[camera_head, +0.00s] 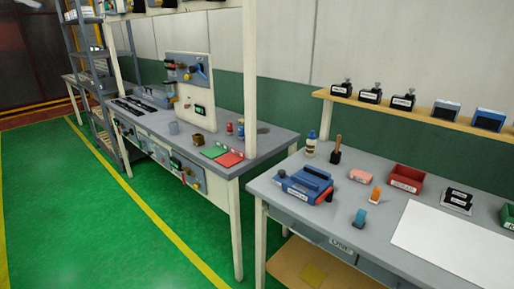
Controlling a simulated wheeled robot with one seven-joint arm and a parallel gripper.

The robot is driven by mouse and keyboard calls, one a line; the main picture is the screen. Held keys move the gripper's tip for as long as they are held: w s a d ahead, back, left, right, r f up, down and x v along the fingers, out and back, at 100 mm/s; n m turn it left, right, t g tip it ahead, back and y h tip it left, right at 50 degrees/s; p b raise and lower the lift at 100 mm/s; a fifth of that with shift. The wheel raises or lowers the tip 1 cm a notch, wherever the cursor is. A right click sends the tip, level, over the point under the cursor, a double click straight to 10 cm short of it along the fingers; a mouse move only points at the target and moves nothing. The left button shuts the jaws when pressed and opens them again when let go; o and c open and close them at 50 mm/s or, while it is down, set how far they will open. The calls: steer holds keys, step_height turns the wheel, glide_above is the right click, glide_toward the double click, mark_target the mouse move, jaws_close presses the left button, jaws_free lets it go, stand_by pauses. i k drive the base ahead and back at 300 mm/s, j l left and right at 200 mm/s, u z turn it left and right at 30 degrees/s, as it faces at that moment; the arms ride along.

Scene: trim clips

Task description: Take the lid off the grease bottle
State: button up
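A small pale bottle with a blue top (311,144) stands upright at the back left of the right-hand bench. Its label is too small to read, so I cannot tell if it is the grease bottle. The blue top sits on it. An orange item (375,195) and a small blue item (360,217) stand further forward on the same bench; I cannot make out what they are. My gripper is not in view.
The right bench (280,212) also holds a blue device (305,186), a dark pot with a brown handle (336,153), a pink block (360,176), a red bin (406,178) and a white sheet (455,243). A left bench (278,136) stands beyond. Green floor (75,235) is clear at left.

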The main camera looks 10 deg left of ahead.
mark_target(312, 137)
steer(key=u, duration=0.3)
steer(key=i+j+z, duration=0.15)
steer(key=z, duration=0.25)
steer(key=i+j+z, duration=0.1)
steer(key=z, duration=0.3)
steer(key=i+j+z, duration=0.15)
steer(key=j, duration=0.35)
steer(key=i+j+z, duration=0.1)
steer(key=j, duration=0.4)
steer(key=i+j+z, duration=0.15)
steer(key=j, duration=0.4)
steer(key=i+j+z, duration=0.1)
steer(key=j, duration=0.4)
steer(key=i+j, duration=0.1)
steer(key=j, duration=0.4)
steer(key=i+j, duration=0.1)
steer(key=j, duration=0.45)
steer(key=i+j, duration=0.1)
steer(key=j, duration=0.4)
